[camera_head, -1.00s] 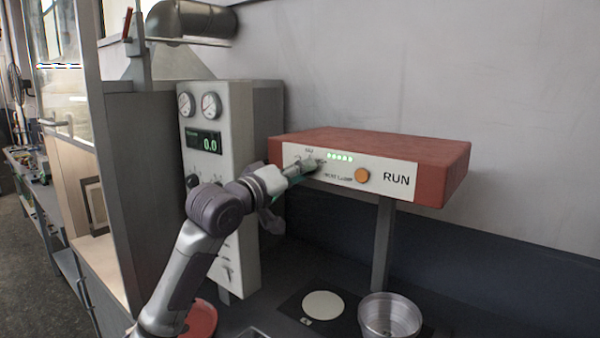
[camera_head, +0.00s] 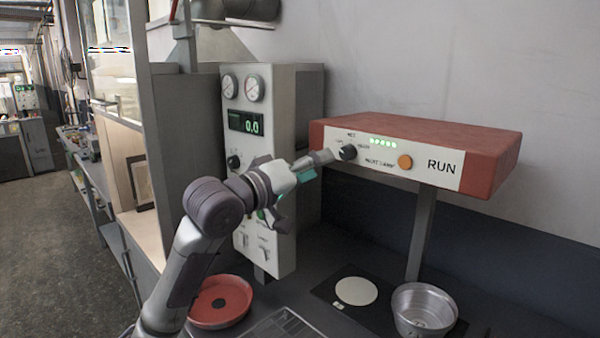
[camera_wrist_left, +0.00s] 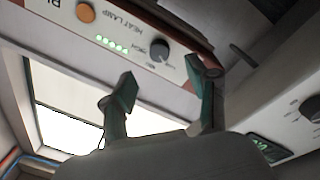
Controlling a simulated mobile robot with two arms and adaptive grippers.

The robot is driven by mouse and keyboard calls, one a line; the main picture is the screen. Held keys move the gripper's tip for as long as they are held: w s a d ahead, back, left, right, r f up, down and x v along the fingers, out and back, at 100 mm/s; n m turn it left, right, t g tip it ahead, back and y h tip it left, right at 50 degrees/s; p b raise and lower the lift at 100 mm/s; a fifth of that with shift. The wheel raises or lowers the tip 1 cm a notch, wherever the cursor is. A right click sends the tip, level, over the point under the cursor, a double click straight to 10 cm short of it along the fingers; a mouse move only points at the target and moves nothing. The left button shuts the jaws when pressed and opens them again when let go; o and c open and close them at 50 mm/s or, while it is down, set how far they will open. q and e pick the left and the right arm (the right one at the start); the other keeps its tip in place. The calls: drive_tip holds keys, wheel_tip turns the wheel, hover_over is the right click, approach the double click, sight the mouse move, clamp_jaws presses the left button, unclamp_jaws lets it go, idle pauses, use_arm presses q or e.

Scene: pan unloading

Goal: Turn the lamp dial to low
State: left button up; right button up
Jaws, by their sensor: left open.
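The lamp dial (camera_head: 348,152) is a dark round knob on the white front panel of the red heat lamp box (camera_head: 430,140). Small labels surround it; I cannot tell which one its mark points at. The dial also shows in the left wrist view (camera_wrist_left: 159,49), upside down, beyond the fingertips. My left gripper (camera_head: 312,170) is open and empty, just left of the dial in the head view. In the left wrist view its two fingers (camera_wrist_left: 165,86) stand apart, below the dial, with a visible gap to it. My right gripper is not in view.
An orange button (camera_head: 405,162) and lit green lights (camera_head: 383,142) are beside the dial. A control cabinet (camera_head: 283,100) with gauges stands left of the lamp. Below are a metal pan (camera_head: 424,308), a pale disc (camera_head: 356,291) and a red dish (camera_head: 220,301).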

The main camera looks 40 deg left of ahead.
use_arm(q)
drive_tip(key=shift+s+a+f, duration=0.1)
drive_tip(key=shift+s, duration=0.95)
drive_tip(key=shift+s+a+f, duration=0.1)
drive_tip(key=shift+s, duration=0.95)
